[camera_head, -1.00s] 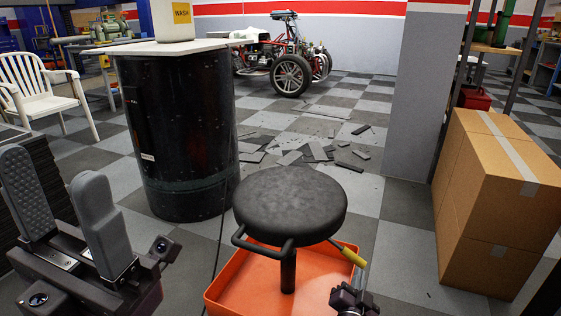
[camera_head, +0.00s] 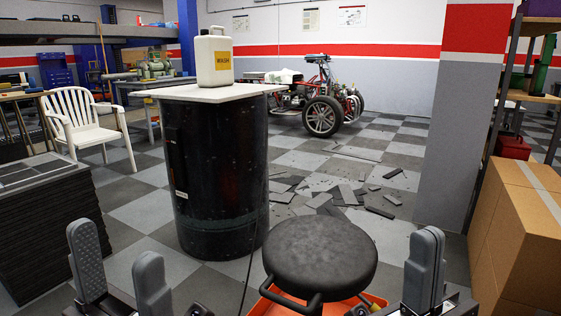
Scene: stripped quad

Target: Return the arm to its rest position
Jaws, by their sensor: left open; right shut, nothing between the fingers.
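My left gripper (camera_head: 120,256) is at the lower left of the head view. Its two grey fingers stand upright and apart, with nothing between them. My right gripper (camera_head: 427,236) is at the lower right, beside the stool. Its grey fingers point up and are together, with nothing held. Both wrists run out of the bottom of the picture, so most of both arms is hidden.
A black round stool (camera_head: 320,257) stands between my grippers, over an orange tray (camera_head: 378,299). A black drum (camera_head: 212,175) carries a white board with a WASH jug (camera_head: 214,62). Dark stacked slabs (camera_head: 45,235) are left, cardboard boxes (camera_head: 527,225) right. Loose tiles (camera_head: 345,194) litter the floor.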

